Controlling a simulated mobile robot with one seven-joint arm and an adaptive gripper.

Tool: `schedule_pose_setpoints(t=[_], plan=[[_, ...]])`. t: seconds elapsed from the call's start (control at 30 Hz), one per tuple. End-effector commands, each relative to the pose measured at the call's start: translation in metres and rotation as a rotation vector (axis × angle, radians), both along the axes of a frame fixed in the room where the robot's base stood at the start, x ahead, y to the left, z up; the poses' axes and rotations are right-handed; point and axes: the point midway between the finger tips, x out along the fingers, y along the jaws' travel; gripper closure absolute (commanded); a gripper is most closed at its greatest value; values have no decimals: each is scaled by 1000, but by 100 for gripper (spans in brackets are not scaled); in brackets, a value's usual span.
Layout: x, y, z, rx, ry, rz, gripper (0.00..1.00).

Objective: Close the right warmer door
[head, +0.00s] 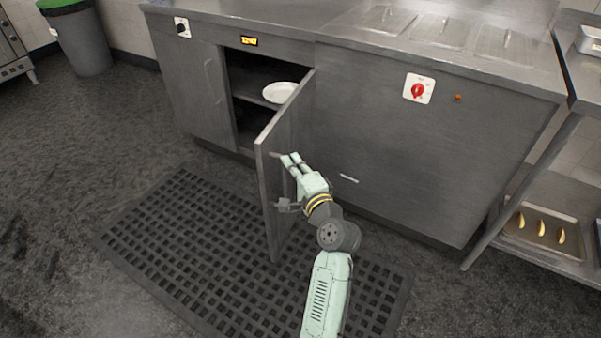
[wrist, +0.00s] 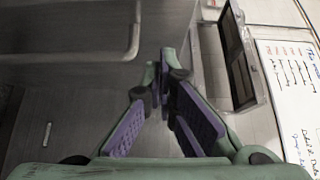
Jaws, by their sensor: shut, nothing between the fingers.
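The right warmer door (head: 290,130) stands wide open, swung out from the grey steel cabinet, with its outer face toward my gripper. The dark opening (head: 250,78) left of its hinge side shows a shelf inside. My gripper (head: 288,158) is on the outer side of the door, close to its free edge; whether it touches is unclear. In the wrist view my gripper (wrist: 163,75) is shut, with its fingertips together and nothing between them. A bar handle (wrist: 135,35) shows at upper left against a grey panel. My arm hides part of the door's lower outer face.
A white plate (head: 279,92) sits inside the warmer. The left door (head: 190,90) is closed. A black perforated mat (head: 180,235) lies on the floor under the door. A rack with a tray (head: 565,243) stands at right.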

Motion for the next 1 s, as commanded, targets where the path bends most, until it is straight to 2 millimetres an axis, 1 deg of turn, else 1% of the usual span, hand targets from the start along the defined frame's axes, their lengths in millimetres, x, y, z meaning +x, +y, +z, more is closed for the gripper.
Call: schedule_pose_setpoints(t=[0.03, 0.07, 0.13, 0.3, 0.43, 0.83, 1.0], plan=[[10, 5, 3, 2, -2, 2, 100], [15, 7, 3, 2, 0, 3, 100], [18, 19, 2, 0, 1, 4, 100], [26, 35, 1, 1, 1, 1, 100], [29, 40, 0, 1, 0, -1, 100], [29, 41, 0, 0, 0, -1, 100], [30, 45, 0, 0, 0, 0, 100]])
